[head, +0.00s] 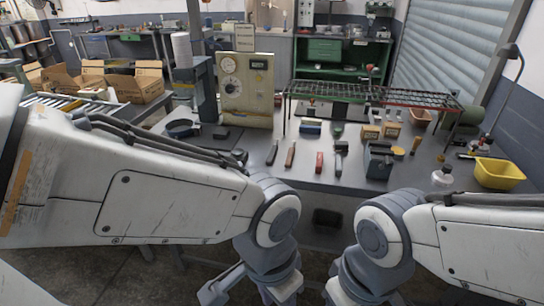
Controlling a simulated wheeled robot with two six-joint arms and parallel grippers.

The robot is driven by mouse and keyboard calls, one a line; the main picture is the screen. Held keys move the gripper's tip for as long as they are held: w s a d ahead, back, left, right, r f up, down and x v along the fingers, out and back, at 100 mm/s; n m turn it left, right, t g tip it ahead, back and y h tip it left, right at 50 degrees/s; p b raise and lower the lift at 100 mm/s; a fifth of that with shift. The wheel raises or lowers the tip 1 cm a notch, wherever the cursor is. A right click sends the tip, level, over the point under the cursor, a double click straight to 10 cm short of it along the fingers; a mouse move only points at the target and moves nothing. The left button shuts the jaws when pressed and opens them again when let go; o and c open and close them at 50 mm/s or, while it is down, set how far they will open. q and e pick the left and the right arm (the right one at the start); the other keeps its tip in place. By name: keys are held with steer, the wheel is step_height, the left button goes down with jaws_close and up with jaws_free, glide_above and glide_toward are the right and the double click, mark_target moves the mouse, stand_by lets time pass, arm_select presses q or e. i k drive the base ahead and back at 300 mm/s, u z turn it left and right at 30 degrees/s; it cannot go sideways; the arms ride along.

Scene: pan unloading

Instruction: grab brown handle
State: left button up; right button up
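A tool with a brown handle (290,154) lies on the grey workbench (255,153), near its front edge. A red-handled tool (319,162) lies to its right, and a dark tool (272,152) lies to its left. A dark round pan (183,128) sits at the bench's left. My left gripper (243,294) hangs low at the bottom edge, in front of the bench and apart from the tools. Its fingertips are partly cut off, so its opening is unclear. My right arm ends at the bottom edge, and its gripper is out of the picture.
A wire rack (372,93) stands over the back of the bench. A beige panel with dials (246,90) stands at the back left.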

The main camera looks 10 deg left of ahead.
mark_target(290, 158)
steer(key=z, duration=0.05)
steer(key=k, duration=0.45)
steer(key=u, duration=1.15)
steer(key=i, duration=1.55)
steer(key=z, duration=0.8)
steer(key=i, duration=0.75)
steer(key=z, duration=0.9)
